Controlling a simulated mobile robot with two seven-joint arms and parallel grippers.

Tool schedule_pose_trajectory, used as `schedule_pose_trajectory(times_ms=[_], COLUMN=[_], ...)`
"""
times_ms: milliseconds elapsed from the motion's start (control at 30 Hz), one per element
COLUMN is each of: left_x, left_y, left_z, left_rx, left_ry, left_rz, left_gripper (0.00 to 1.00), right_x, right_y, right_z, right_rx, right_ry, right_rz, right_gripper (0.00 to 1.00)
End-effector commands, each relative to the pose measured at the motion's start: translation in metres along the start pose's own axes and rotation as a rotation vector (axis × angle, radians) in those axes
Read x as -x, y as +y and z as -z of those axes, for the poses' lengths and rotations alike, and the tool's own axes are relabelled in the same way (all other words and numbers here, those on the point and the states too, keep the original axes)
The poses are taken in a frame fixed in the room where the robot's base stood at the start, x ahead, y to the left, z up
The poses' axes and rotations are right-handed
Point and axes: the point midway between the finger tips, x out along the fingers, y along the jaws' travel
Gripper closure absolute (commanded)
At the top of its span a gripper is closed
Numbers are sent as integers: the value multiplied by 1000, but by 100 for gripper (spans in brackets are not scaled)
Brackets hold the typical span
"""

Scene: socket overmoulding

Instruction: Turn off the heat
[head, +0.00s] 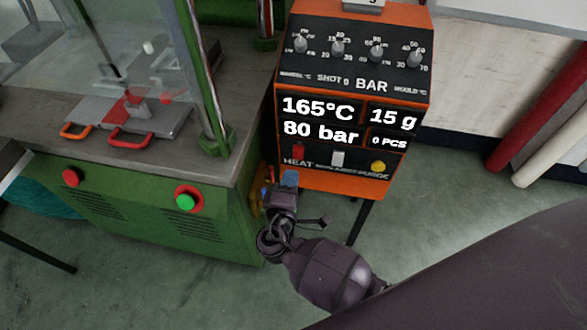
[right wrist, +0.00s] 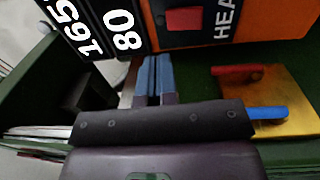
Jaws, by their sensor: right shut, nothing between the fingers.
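The orange control box (head: 350,182) shows 165°C, 80 bar, 15 g and 0 PCS. Its red HEAT switch (head: 299,151) is at the lower left of the front panel. The red switch also shows at the top of the right wrist view (right wrist: 184,20), beside the letters HEA. I cannot tell whether it is on or off. My right gripper (head: 289,179) is just below the HEAT switch in the head view, apart from it. In the right wrist view its blue-grey fingers (right wrist: 153,76) are together and empty, pointing toward the box. My left gripper is not in view.
A white switch (head: 338,158) and a yellow PURGE button (head: 379,166) sit right of HEAT. Knobs (head: 338,47) line the box top. The green press (head: 135,215) stands left. A yellow plate (right wrist: 285,88) with red and blue levers is beside my right gripper.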

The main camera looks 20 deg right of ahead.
Motion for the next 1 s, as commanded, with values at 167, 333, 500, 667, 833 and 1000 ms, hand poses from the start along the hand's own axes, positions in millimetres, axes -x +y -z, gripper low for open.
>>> schedule_pose_trajectory(times_ms=[167,333,500,667,833,1000], left_x=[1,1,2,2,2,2], left_y=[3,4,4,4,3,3], left_z=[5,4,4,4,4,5], left_rx=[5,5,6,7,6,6], left_ry=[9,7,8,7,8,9], left_rz=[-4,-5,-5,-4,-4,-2], left_gripper=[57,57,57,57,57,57], right_x=[32,50,56,56,56,56], right_y=[8,12,14,13,13,13], right_z=[0,0,0,0,0,0], right_rx=[-2,-2,0,0,0,0], right_ry=[0,0,0,0,0,0], right_rz=[1,2,1,1,1,1], right_gripper=[100,100,100,100,100,100])
